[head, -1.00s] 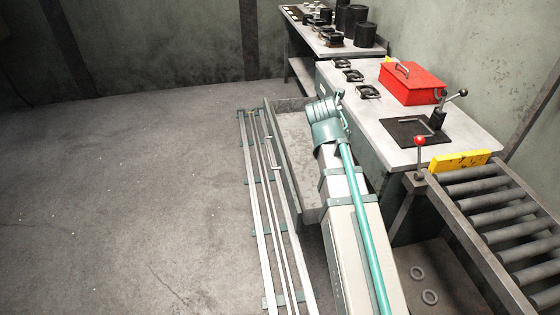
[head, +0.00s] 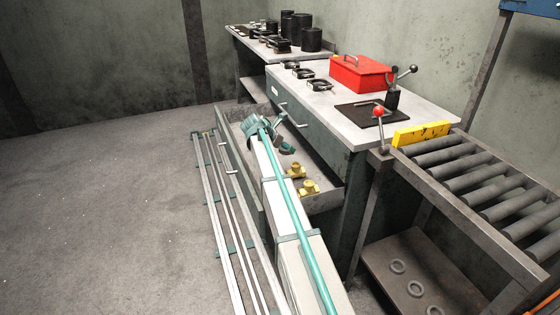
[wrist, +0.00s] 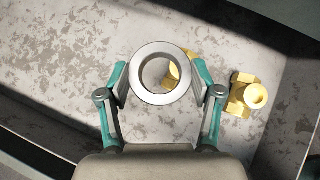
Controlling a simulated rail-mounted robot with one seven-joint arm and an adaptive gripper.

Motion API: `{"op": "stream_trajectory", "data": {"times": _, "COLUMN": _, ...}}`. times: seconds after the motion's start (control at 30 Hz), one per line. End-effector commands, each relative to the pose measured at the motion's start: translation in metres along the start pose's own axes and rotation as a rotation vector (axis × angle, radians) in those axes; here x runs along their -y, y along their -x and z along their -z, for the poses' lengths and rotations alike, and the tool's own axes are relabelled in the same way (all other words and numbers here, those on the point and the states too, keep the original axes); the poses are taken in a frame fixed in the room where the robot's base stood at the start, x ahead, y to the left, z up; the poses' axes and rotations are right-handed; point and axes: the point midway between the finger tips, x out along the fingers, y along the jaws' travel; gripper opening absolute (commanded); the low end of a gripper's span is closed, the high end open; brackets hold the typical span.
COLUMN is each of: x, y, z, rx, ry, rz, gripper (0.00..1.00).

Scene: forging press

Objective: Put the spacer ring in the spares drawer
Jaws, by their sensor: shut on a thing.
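The spacer ring (wrist: 160,98), a pale metal ring, is held between the two teal fingers of my gripper (wrist: 161,82) in the wrist view. The spares drawer (head: 242,168) is pulled out from the bench. Its pale, worn floor (wrist: 60,55) lies below the ring in the wrist view. In the head view my gripper (head: 287,149) is over the open drawer, and the ring cannot be made out there. A gap between ring and floor seems to show, but its height is hard to tell.
Yellow brass fittings (head: 308,188) lie in the drawer's near end; one (wrist: 247,95) is right of the ring, another partly behind it. Several loose rings (head: 398,266) lie on the shelf under the roller conveyor (head: 470,170). A red box (head: 360,74) stands on the bench.

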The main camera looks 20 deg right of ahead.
Motion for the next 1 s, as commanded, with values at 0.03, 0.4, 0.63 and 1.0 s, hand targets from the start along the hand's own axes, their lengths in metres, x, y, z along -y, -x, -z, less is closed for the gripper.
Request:
{"op": "stream_trajectory", "data": {"times": 0.03, "x": -0.004, "y": -0.005, "z": -0.001, "rx": 0.001, "ry": -0.004, "rz": 0.004, "gripper": 0.08}}
{"op": "stream_trajectory", "data": {"times": 0.4, "x": -0.054, "y": -0.051, "z": -0.007, "rx": 0.001, "ry": -0.006, "rz": 0.007, "gripper": 0.08}}
{"op": "stream_trajectory", "data": {"times": 0.63, "x": -0.089, "y": -0.089, "z": -0.003, "rx": 0.001, "ry": -0.004, "rz": 0.006, "gripper": 0.08}}
{"op": "stream_trajectory", "data": {"times": 1.0, "x": -0.106, "y": -0.117, "z": 0.008, "rx": 0.002, "ry": -0.005, "rz": 0.005, "gripper": 0.08}}
